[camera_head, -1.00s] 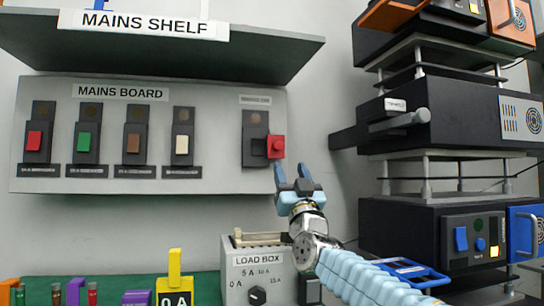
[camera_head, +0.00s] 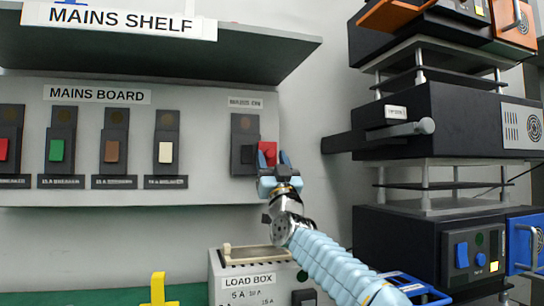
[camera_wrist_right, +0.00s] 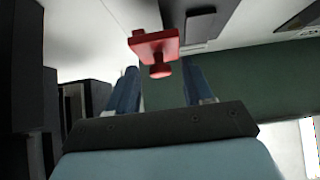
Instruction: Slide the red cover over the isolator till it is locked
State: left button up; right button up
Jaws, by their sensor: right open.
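The red cover (camera_head: 268,152) is a small plate with a round knob, at the right edge of the mains board. It sits to the right of the dark isolator (camera_head: 244,130), whose black switch shows uncovered. In the right wrist view the red cover (camera_wrist_right: 150,45) shows its knob between the fingertips, with gaps at both sides. My right gripper (camera_head: 273,159) is open, its fingers on either side of the knob from below. It also shows open in the wrist view (camera_wrist_right: 160,72). I cannot tell whether a finger touches the cover. My left gripper is out of view.
The mains board (camera_head: 200,190) carries several coloured breakers left of the isolator. The mains shelf (camera_head: 260,55) overhangs it. A load box (camera_head: 235,290) stands below. Stacked dark units (camera_head: 440,125) stand at right, one with a lever reaching left. Wall between board and stack is clear.

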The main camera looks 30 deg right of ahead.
grip_shut()
jog(key=shift+a+y, duration=0.1)
jog(key=shift+y, duration=0.2)
jog(key=a, duration=0.2)
jog(key=w+a, duration=0.1)
jog(key=a, duration=0.2)
jog(key=shift+w, duration=0.1)
grip_release()
jog(key=shift+a, duration=0.15)
